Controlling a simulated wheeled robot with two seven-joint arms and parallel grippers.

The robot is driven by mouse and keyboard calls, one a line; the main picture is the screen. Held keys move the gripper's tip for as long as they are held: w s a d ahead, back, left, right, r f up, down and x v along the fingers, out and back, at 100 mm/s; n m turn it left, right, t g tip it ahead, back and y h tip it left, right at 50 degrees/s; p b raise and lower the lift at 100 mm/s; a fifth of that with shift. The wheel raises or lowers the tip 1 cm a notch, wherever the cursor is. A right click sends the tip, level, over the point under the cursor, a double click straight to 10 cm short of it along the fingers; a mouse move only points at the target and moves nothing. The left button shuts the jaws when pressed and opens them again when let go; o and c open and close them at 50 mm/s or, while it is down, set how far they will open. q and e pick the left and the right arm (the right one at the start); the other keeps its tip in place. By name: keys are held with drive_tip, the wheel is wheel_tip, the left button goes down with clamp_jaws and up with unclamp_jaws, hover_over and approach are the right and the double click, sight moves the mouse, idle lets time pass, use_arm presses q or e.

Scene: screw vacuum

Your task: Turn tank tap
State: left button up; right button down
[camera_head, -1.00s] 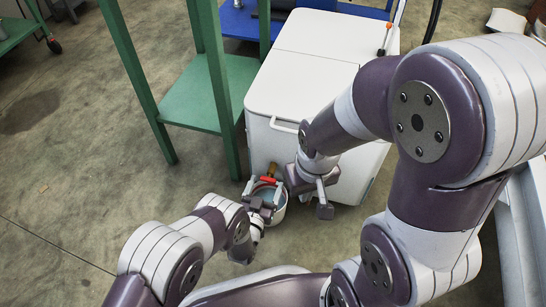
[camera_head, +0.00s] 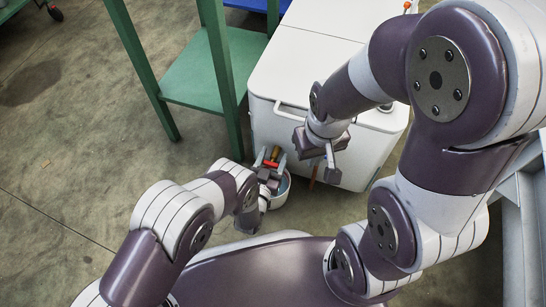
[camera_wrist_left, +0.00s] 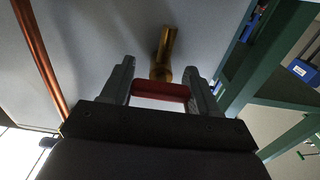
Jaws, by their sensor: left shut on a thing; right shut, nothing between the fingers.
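The white tank (camera_head: 305,60) stands in the middle of the head view. A brass tap (camera_head: 275,153) sticks out low on its near side. The tap's red handle (camera_head: 270,164) also shows in the left wrist view (camera_wrist_left: 160,92), in front of the brass spout (camera_wrist_left: 163,48). My left gripper (camera_head: 269,170) is shut on the red handle, with one finger at each end of it. My right gripper (camera_head: 325,160) is shut and empty, to the right of the tap and close in front of the tank.
A copper-coloured pipe (camera_wrist_left: 40,58) runs beside the tap. A green metal table (camera_head: 205,80) stands close to the tank's left. The floor at left is clear.

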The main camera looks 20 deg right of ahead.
use_arm(q)
drive_tip(key=shift+n, duration=1.2)
drive_tip(key=shift+w+a+n+p, duration=0.1)
drive_tip(key=shift+n+p, duration=0.4)
drive_tip(key=shift+n, duration=1.2)
drive_tip(key=o, duration=1)
drive_tip(key=shift+c, duration=0.2)
drive_tip(key=shift+f, duration=0.1)
